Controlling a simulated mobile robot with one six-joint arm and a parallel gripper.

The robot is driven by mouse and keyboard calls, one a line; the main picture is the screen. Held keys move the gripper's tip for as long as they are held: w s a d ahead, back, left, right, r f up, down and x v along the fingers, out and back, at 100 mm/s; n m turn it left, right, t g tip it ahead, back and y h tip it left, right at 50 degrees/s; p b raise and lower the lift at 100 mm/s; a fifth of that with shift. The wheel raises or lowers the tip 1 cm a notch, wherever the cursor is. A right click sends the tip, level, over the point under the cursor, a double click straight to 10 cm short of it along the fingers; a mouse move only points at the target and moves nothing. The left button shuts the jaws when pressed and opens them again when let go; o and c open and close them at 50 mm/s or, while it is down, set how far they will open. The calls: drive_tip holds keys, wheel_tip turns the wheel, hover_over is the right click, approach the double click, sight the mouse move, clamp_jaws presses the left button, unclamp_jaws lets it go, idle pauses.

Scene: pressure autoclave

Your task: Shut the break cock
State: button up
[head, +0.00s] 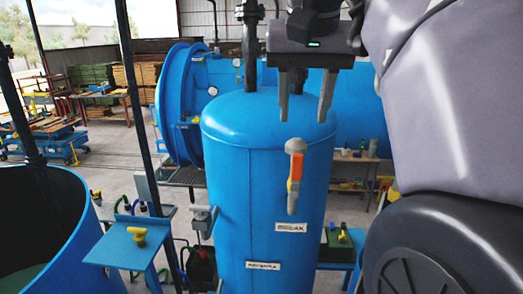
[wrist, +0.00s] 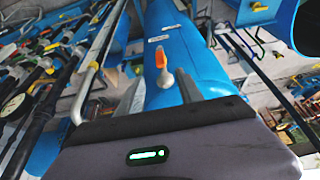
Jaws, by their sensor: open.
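The break cock (head: 292,190) is an orange lever with a pale metal part, on the front of a blue upright vessel (head: 232,170). Its lever hangs down above a white label (head: 291,228) that seems to read BREAK. My gripper (head: 304,118) is open and empty, fingers pointing down, above the cock in the head view and apart from it. In the wrist view the cock (wrist: 161,60) shows between and beyond the two open fingers (wrist: 160,86). How far the fingers are from it in depth I cannot tell.
A second label (head: 263,265) is lower on the vessel. A large blue horizontal autoclave (head: 180,95) lies behind. A grey box-like fitting (head: 203,220) is at the vessel's left. A blue stand with a yellow handle (head: 138,236) and an open blue tank (head: 70,215) are further left.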

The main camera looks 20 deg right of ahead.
sight(298, 164)
drive_tip(key=b+x, duration=0.3)
drive_tip(key=x, duration=1.1)
drive_tip(key=shift+w+d+r+b, duration=0.1)
drive_tip(key=shift+w+r+b, duration=0.05)
drive_tip(key=shift+b, duration=0.2)
drive_tip(key=shift+f, duration=0.35)
drive_tip(key=shift+w+d+f, duration=0.2)
drive_tip(key=shift+w+f, duration=0.15)
drive_tip(key=shift+w, duration=0.05)
drive_tip(key=shift+s+a, duration=0.1)
drive_tip(key=shift+s, duration=0.05)
clamp_jaws()
drive_tip(key=shift+r, duration=0.1)
